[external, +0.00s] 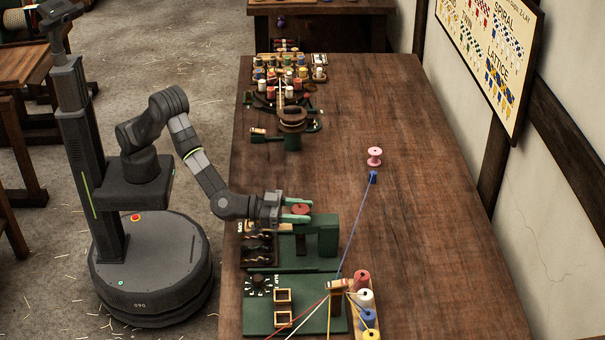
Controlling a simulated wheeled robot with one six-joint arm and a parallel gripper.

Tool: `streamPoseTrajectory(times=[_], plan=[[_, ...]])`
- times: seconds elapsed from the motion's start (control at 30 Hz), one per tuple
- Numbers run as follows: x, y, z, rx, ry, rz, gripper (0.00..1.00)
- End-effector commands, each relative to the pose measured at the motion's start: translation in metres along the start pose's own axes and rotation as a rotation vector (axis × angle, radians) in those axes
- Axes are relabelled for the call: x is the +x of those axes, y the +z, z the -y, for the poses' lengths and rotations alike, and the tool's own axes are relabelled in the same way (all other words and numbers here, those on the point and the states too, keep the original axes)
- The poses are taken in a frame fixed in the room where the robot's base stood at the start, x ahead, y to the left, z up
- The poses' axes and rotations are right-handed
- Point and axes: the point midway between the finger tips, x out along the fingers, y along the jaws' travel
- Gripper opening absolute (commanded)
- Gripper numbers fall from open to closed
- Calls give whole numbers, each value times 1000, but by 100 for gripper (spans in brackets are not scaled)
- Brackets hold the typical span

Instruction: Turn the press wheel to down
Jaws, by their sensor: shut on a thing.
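My gripper (298,209) reaches in from the left over the near half of the bench, its pale green fingers one on each side of a small red wheel. It is shut on this press wheel (300,209), which sits at the top of the green press (323,237). The fingers hide parts of the wheel's rim. I cannot tell from this view which way the wheel is turned.
A green board (262,318) with a dial and coloured cords lies in front of the press. Several spools stand in a wooden rack (374,327) at its right. The bench (430,240) is bare on the right.

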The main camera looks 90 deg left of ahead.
Motion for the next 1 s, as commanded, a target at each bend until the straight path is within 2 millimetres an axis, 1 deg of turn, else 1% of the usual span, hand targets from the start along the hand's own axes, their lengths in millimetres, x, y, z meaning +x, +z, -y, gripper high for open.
streamPoseTrajectory(times=[0.2, 0.4, 1.0], plan=[[1, 0, 1, -4, 128, -6, 22], [0, -1, 0, -6, 215, -8, 22], [0, -4, -2, -10, 357, -13, 22]])
